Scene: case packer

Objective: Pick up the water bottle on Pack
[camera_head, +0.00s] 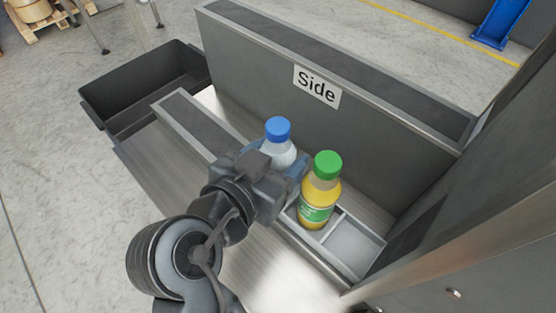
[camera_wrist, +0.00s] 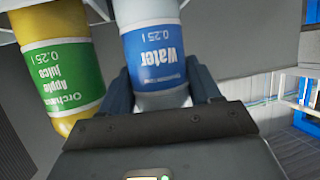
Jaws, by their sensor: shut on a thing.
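The water bottle (camera_head: 279,153) has a blue cap and a clear body. In the wrist view the water bottle (camera_wrist: 158,55) shows a blue label reading "Water 0.25 l". The pack tray (camera_head: 362,247) is light grey with compartments.
A green-capped apple juice bottle (camera_head: 319,192) stands in the tray, close to the right of my gripper. A tall grey wall with a "Side" sign (camera_head: 317,87) rises behind. An empty black bin (camera_head: 140,88) is at the far left. A grey panel (camera_head: 480,190) bounds the right.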

